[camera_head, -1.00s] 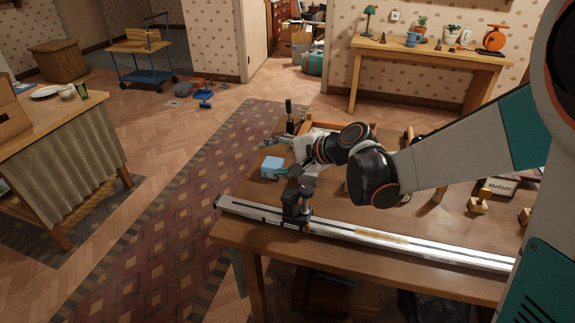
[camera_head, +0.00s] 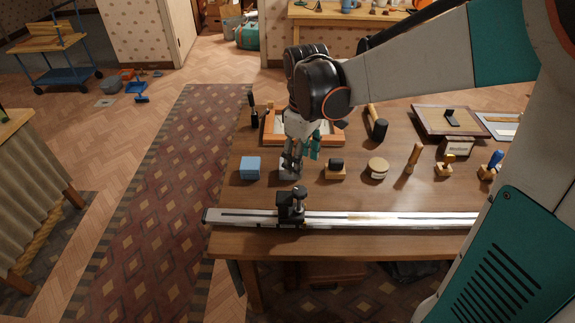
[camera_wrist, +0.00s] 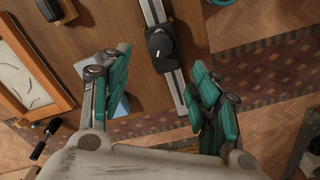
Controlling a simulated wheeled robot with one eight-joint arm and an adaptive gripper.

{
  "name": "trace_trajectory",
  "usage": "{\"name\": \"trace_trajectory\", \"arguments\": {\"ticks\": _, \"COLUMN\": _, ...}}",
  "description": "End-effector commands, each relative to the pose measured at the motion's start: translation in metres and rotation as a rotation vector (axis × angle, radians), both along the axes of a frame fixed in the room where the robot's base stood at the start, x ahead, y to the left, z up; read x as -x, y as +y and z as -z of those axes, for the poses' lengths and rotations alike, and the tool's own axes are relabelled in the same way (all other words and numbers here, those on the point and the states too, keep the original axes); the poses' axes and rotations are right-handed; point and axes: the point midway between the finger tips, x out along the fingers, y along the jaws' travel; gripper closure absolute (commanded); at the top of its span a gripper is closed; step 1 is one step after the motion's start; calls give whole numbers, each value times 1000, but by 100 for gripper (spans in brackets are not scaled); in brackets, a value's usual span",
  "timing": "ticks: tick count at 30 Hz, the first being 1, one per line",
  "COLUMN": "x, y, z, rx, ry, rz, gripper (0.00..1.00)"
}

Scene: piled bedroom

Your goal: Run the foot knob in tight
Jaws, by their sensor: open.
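The black foot carriage (camera_head: 290,208) sits on the long silver rail (camera_head: 370,219) near its left end. Its dark upright knob (camera_head: 299,192) stands on top. In the wrist view the carriage and its round knob (camera_wrist: 159,43) show beyond the gap between the fingers. My gripper (camera_head: 302,152) hangs over the table on the far side of the rail, teal fingers down. In the wrist view my gripper (camera_wrist: 158,68) is open and empty, its fingers spread wide. The knob looks clear of both fingers. How tight it is cannot be seen.
A light blue block (camera_head: 250,168) stands left of my gripper. A wooden frame (camera_head: 275,128) lies behind it. A black-topped wooden block (camera_head: 335,168), a round tin (camera_head: 377,168) and several small tools stand to the right. Bare tabletop (camera_head: 345,193) lies between these and the rail.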

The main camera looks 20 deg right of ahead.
Motion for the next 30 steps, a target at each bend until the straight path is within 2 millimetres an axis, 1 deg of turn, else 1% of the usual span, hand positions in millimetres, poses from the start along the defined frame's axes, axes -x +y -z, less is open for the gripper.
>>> {"name": "trace_trajectory", "arguments": {"ticks": 1, "x": -1, "y": 0, "z": 13, "rx": -1, "ry": -1, "rz": 0, "gripper": 44}}
{"name": "trace_trajectory", "arguments": {"ticks": 9, "x": -1, "y": 1, "z": 67, "rx": -1, "ry": -2, "rz": 2, "gripper": 44}}
{"name": "trace_trajectory", "arguments": {"ticks": 15, "x": -1, "y": 1, "z": 97, "rx": -1, "ry": -2, "rz": 2, "gripper": 44}}
{"name": "trace_trajectory", "arguments": {"ticks": 21, "x": -1, "y": 1, "z": 111, "rx": -3, "ry": -2, "rz": 2, "gripper": 44}}
{"name": "trace_trajectory", "arguments": {"ticks": 30, "x": -1, "y": 1, "z": 113, "rx": -3, "ry": -2, "rz": 2, "gripper": 44}}
